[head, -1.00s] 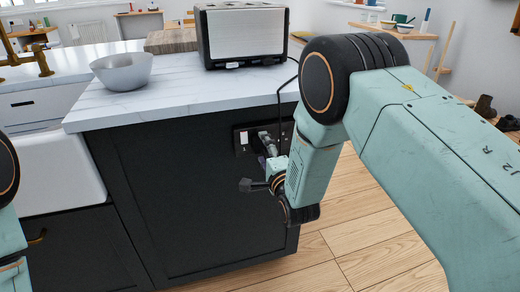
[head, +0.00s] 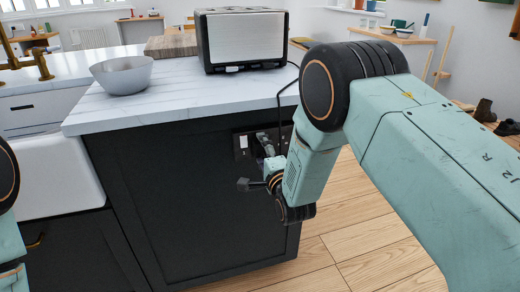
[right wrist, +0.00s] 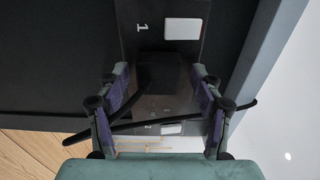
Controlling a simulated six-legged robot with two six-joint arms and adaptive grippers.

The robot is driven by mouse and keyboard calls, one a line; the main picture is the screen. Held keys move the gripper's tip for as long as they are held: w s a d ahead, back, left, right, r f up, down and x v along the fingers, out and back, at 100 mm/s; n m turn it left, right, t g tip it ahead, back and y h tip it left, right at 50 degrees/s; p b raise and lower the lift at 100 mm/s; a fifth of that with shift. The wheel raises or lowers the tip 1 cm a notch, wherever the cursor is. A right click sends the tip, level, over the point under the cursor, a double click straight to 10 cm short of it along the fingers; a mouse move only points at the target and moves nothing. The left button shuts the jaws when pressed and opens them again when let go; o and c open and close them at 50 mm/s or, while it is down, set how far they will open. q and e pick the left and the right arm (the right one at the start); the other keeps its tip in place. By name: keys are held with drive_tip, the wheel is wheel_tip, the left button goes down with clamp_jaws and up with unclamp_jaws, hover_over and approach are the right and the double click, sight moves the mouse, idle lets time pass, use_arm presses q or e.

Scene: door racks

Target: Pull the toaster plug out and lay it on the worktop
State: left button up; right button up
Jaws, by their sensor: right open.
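The toaster (head: 242,40) stands on the white marble worktop (head: 185,98), and its black cord (head: 279,103) runs over the edge and down behind my right arm. A dark socket plate (head: 241,150) is on the cabinet's side. My right gripper (head: 266,146) is at this plate. In the right wrist view its two purple fingers are apart, one on each side (right wrist: 160,98). A dark shape that looks like the plug (right wrist: 155,72) is between them, against the plate (right wrist: 142,12); its outline is unclear. My left gripper is outside the views.
A grey bowl (head: 122,75) sits on the worktop's left part, and a wooden board (head: 171,43) lies behind, left of the toaster. The worktop in front of the toaster is clear. A white sink (head: 55,172) is at the left.

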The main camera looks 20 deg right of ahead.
sight(262, 151)
drive_tip(key=shift+f, duration=0.1)
idle(0.7)
clamp_jaws()
idle(0.7)
drive_tip(key=shift+s+p, duration=0.15)
drive_tip(key=shift+p, duration=0.15)
drive_tip(key=shift+s+p, duration=0.5)
drive_tip(key=shift+s, duration=0.4)
drive_tip(key=shift+s, duration=0.1)
drive_tip(key=shift+s+p, duration=0.55)
drive_tip(key=shift+s, duration=0.3)
drive_tip(key=shift+s+d+p, duration=0.1)
drive_tip(key=shift+s+p, duration=0.4)
drive_tip(key=shift+s, duration=0.45)
